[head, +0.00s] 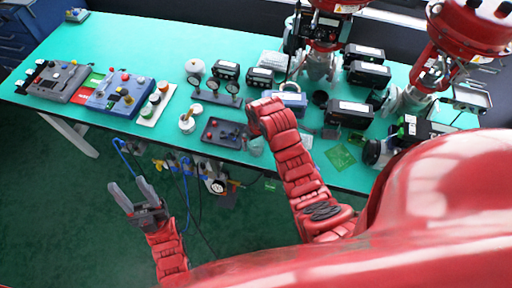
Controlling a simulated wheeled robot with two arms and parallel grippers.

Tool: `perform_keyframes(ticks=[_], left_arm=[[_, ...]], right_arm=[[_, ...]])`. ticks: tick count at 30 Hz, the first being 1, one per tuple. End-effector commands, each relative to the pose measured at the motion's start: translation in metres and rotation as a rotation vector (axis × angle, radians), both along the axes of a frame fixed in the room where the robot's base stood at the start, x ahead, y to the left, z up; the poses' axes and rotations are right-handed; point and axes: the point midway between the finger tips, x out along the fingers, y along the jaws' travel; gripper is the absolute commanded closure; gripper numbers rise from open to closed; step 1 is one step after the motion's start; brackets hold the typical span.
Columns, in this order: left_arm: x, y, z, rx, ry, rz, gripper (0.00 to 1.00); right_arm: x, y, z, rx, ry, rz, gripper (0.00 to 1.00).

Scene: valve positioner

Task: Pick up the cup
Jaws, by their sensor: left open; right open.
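A small clear container, seemingly the cup (256,147), stands near the front edge of the green table (160,50). It is small and hard to make out. My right gripper (256,120) is over the table just behind the cup; my own red wrist hides most of its fingers. I see nothing held in it. My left gripper (131,190) is open and empty, in front of the table and above the floor, well left of the cup.
A dark panel (222,134) and a white-based joystick (187,122) lie left of the cup. Control boxes (117,93) stand on the left. Black devices and red valve actuators (470,25) crowd the right. Cables hang below the front edge.

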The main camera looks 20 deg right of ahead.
Motion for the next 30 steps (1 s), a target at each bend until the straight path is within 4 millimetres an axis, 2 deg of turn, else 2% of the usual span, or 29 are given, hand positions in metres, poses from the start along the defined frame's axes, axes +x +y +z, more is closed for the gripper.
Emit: perform_keyframes(ticks=[3, 7, 15, 23, 25, 30], left_arm=[[0.000, 0.000, 0.016, 0.000, -0.001, 0.000, 0.50], [0.000, 0.000, 0.027, 0.000, 0.000, 0.000, 0.50], [0.000, 0.000, 0.032, 0.000, 0.000, 0.000, 0.50], [0.000, 0.000, 0.032, 0.000, 0.000, 0.000, 0.50], [0.000, 0.000, 0.032, 0.000, 0.000, 0.000, 0.50], [0.000, 0.000, 0.032, 0.000, 0.000, 0.000, 0.50]], right_arm=[[0.000, 0.000, -0.007, -0.001, 0.007, -0.001, 0.00], [0.003, 0.000, -0.021, -0.002, 0.005, -0.001, 0.00], [0.005, 0.000, -0.044, 0.000, 0.003, -0.002, 0.00], [0.006, 0.001, -0.046, 0.000, 0.001, -0.001, 0.00], [0.006, 0.001, -0.046, 0.000, 0.000, -0.001, 0.07], [0.006, 0.001, -0.046, 0.000, 0.000, -0.001, 0.38]])
